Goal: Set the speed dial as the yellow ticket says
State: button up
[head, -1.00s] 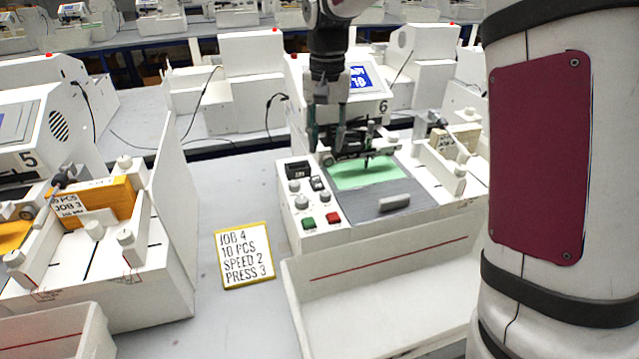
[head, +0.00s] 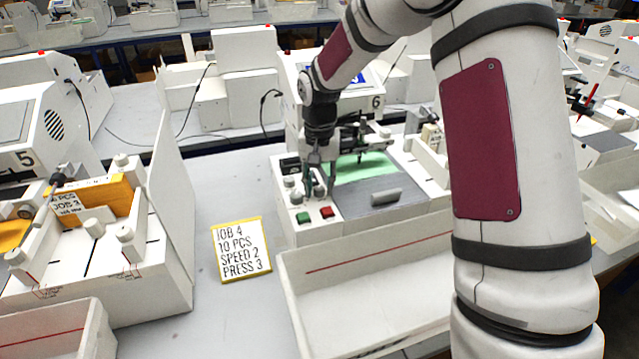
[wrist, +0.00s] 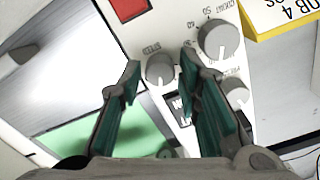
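The yellow-edged ticket (head: 240,250) lies on the table left of the plotter and reads JOB 4, 10 PCS, SPEED 2, PRESS 3. Its corner shows in the wrist view (wrist: 282,17). The grey speed dial (wrist: 159,70) is on the white control panel, under the printed word SPEED. My gripper (wrist: 160,68) is open above the panel, its two green-lined fingers on either side of the dial in the wrist view. I cannot tell whether they touch it. In the head view my gripper (head: 317,183) is over the dials. The dial's setting is too small to read.
The count dial (wrist: 218,40) and the press dial (wrist: 236,92) sit close beside the right finger. A red button (head: 327,212) and a green button (head: 303,218) are at the panel's front. A white tray (head: 375,255) stands in front of the plotter.

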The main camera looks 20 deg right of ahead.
jog(key=shift+c, duration=0.5)
grip_shut()
jog(key=shift+n, duration=0.3)
jog(key=n, duration=0.4)
jog(key=shift+w+n, duration=0.1)
jog(key=shift+n, duration=2)
jog(key=shift+o, duration=0.5)
grip_release()
